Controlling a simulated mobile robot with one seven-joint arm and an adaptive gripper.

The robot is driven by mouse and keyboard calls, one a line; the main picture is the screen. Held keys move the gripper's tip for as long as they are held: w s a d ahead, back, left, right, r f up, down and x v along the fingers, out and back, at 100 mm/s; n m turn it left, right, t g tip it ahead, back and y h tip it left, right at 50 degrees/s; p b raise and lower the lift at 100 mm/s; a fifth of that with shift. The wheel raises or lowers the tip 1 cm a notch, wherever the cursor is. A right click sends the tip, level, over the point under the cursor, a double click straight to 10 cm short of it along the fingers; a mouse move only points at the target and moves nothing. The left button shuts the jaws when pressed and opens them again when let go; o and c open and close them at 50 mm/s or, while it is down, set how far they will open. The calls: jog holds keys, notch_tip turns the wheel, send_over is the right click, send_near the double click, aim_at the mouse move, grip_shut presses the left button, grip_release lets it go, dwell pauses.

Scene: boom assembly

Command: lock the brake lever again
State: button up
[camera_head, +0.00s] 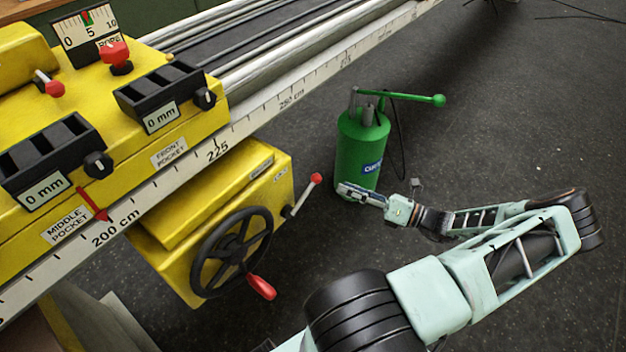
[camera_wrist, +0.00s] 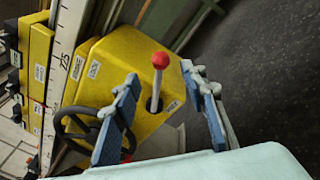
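The brake lever (camera_head: 303,194) is a short metal rod with a red ball knob. It stands out from the right side of the yellow box under the rail, tilted up and to the right in the head view. In the wrist view, the brake lever's red knob (camera_wrist: 160,60) shows between the two blue fingers, with its rod in a dark slot. My gripper (camera_head: 342,189) is just right of the knob in the head view. In the wrist view my gripper (camera_wrist: 160,77) is open and empty. No contact with the lever shows.
A black handwheel (camera_head: 231,252) with a red handle is left of the lever on the same box. A green pump canister (camera_head: 362,150) stands on the floor behind my gripper. The scaled rail (camera_head: 217,150) runs above. Dark floor (camera_head: 520,130) at the right is clear.

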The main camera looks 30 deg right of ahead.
aim_at(317, 177)
jog(key=b+x, duration=0.1)
jog(key=x, duration=0.9)
jog(key=shift+a, duration=0.15)
jog(key=shift+c, duration=0.3)
grip_shut()
